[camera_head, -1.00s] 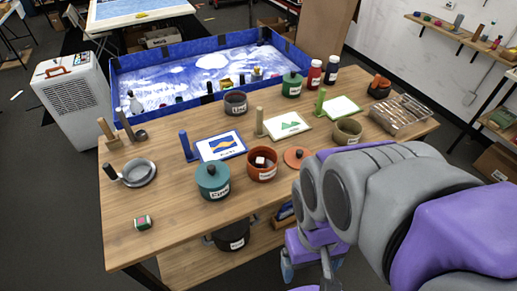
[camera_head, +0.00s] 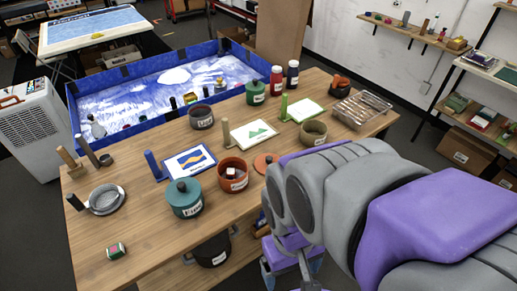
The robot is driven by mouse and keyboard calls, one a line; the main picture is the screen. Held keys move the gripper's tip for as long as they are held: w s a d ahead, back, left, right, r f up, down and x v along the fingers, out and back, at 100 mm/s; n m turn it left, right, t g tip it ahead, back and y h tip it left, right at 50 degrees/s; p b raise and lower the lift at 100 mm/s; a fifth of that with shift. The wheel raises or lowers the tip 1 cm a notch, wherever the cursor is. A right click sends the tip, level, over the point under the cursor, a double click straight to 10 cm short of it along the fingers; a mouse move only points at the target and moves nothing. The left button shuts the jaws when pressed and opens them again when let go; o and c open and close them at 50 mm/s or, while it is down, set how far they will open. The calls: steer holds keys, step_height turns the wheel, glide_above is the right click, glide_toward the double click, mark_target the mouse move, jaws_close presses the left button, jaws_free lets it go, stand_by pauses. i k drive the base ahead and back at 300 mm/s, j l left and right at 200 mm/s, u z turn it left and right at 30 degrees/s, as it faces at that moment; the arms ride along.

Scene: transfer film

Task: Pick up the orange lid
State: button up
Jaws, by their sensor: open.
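The orange lid (camera_head: 262,166) lies flat on the wooden table, with a dark knob on top. It sits just right of the open orange pot (camera_head: 232,181), which holds small dark and white pieces. My arm's purple and grey links cover the area just right of the lid and hide its right edge. My gripper (camera_head: 292,272) shows only partly at the bottom, below and in front of the table edge, well apart from the lid. It is open and empty as far as I can see; its fingertips are hard to make out.
A teal lidded pot (camera_head: 185,198) stands left of the orange pot. An olive pot (camera_head: 313,134) stands behind my arm. Picture cards (camera_head: 190,162) with upright posts lie behind the pots. A black bucket (camera_head: 212,251) stands below the table. The table's front left is mostly clear.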

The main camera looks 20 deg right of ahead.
mark_target(263, 160)
steer(key=i+l+u, duration=0.1)
steer(key=l+u, duration=0.25)
steer(key=l, duration=0.5)
steer(key=l+u, duration=0.4)
steer(key=l, duration=0.4)
steer(key=k+l+u, duration=0.1)
steer(key=l+u, duration=0.25)
steer(key=l, duration=0.5)
